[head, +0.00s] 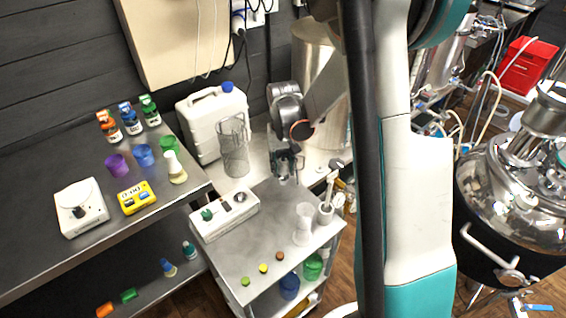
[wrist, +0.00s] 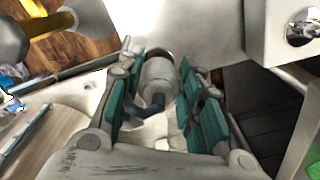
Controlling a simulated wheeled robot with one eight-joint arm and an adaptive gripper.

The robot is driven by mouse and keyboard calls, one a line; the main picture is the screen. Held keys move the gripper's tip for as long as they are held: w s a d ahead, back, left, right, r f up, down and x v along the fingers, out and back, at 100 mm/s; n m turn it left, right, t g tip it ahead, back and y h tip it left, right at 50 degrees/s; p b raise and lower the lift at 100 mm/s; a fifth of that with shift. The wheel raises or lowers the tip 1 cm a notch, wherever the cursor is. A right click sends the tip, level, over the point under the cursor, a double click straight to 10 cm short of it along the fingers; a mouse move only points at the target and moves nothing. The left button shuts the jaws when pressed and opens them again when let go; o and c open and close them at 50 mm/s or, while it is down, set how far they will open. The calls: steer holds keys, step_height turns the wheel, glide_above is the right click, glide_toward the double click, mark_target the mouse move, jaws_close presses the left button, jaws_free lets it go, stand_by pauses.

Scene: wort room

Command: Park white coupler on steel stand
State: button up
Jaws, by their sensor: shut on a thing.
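My gripper (head: 286,165) hangs over the gap between the back bench and the cart in the head view. In the wrist view its two teal-padded fingers (wrist: 157,98) close around a whitish cylindrical piece with a dark end, which appears to be the white coupler (wrist: 158,74). A dark curved part lies below it between the fingers. In the head view the held piece is small and mostly hidden by the fingers. I cannot clearly pick out the steel stand in either view.
The steel cart (head: 262,238) carries a white instrument (head: 225,213), a clear vessel (head: 303,225), a white cup with a rod (head: 326,208) and coloured discs. A wire-mesh cylinder (head: 235,160) and white jerrycan (head: 205,115) stand behind. The cart's middle is clear.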

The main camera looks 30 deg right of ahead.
mark_target(283, 161)
steer(key=shift+f, duration=0.65)
steer(key=shift+f+b, duration=0.65)
steer(key=shift+b, duration=0.25)
stand_by(1.0)
steer(key=o, duration=0.8)
steer(key=shift+r, duration=0.15)
steer(key=shift+r+p, duration=3.6)
steer(key=shift+r, duration=1.8)
